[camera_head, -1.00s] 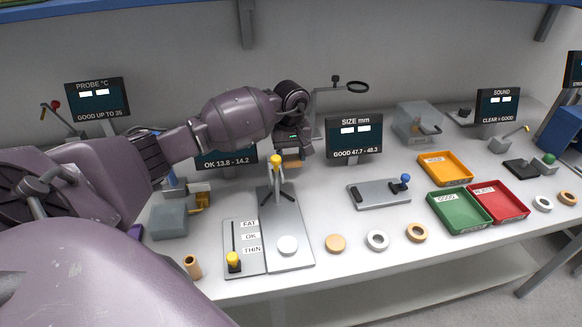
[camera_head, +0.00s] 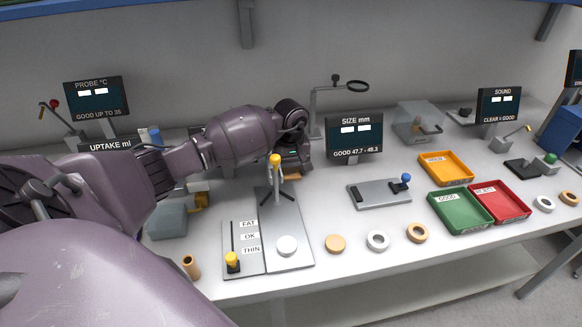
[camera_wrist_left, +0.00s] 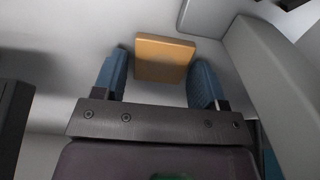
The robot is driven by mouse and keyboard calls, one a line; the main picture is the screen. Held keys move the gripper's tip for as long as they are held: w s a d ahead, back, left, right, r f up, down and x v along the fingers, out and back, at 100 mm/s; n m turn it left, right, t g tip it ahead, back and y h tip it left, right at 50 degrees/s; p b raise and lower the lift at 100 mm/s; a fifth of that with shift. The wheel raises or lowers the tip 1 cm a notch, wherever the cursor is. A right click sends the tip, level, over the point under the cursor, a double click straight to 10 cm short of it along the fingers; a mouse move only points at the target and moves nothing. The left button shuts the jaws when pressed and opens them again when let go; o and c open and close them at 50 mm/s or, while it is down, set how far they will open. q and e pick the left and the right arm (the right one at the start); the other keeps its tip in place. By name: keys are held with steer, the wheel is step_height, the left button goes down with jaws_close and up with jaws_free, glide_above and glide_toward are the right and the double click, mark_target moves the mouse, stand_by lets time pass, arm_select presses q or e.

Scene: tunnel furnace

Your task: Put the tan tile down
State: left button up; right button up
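The tan tile (camera_wrist_left: 163,58) is a flat square block between the blue-padded fingers of my left gripper (camera_wrist_left: 160,78) in the left wrist view. A narrow gap shows between the tile and the left-hand finger; at the right-hand finger contact is hard to judge. The gripper looks open around it. In the head view only a sliver of the tile (camera_head: 292,177) shows at the table, below my left gripper (camera_head: 298,165), behind the stand with the yellow knob. My right gripper is not in view.
A yellow-knobbed stand (camera_head: 276,180) is close in front of my left gripper. The size display (camera_head: 353,140) stands to its right. A grey gauge plate (camera_head: 372,195) and green (camera_head: 452,222), red (camera_head: 508,212) and orange trays (camera_head: 450,178) are farther right.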

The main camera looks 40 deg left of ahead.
arm_select(q)
steer(key=shift+o, duration=0.8)
steer(key=shift+r, duration=0.1)
